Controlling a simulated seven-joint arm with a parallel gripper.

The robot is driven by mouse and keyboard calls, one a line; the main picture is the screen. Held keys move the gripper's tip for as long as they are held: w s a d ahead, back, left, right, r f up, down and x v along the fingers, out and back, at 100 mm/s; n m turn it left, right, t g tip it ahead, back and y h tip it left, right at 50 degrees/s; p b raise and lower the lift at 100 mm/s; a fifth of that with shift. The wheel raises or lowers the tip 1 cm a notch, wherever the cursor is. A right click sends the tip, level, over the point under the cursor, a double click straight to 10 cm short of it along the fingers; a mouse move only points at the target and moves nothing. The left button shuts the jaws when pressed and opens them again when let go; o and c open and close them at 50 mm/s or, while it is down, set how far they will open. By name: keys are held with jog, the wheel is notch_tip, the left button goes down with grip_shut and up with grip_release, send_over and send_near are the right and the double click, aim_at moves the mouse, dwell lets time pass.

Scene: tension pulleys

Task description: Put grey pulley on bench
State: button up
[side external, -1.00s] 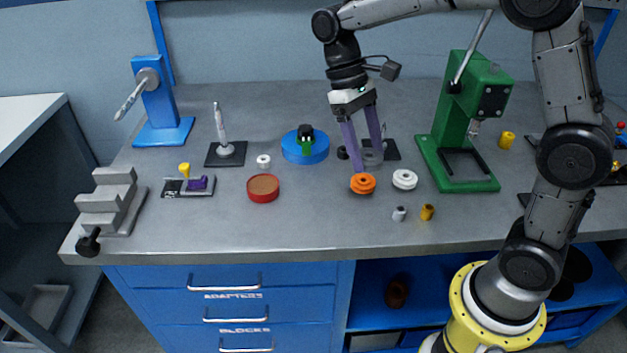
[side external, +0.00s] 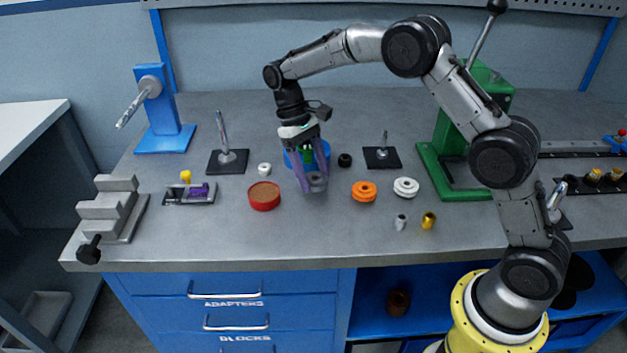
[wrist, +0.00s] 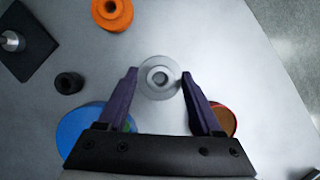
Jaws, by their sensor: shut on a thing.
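The grey pulley (side external: 317,182) is held between the purple fingertips of my gripper (side external: 308,184), low over the bench (side external: 330,225). I cannot tell whether it touches the bench surface. It lies flat, in front of the blue disc and between the red dish and the orange pulley. In the wrist view the grey pulley (wrist: 159,77) shows its round face and centre hole, with a fingertip of my gripper (wrist: 159,75) on each side.
The orange pulley (side external: 363,191) and white pulley (side external: 405,187) sit to the right. The red dish (side external: 264,197) is to the left and the blue disc (side external: 322,152) behind. A black plate with an upright peg (side external: 382,157) stands empty behind right.

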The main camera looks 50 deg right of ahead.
jog(key=shift+f, duration=1.1)
jog(key=shift+f, duration=0.1)
jog(key=o, duration=1.4)
jog(key=shift+o, duration=0.2)
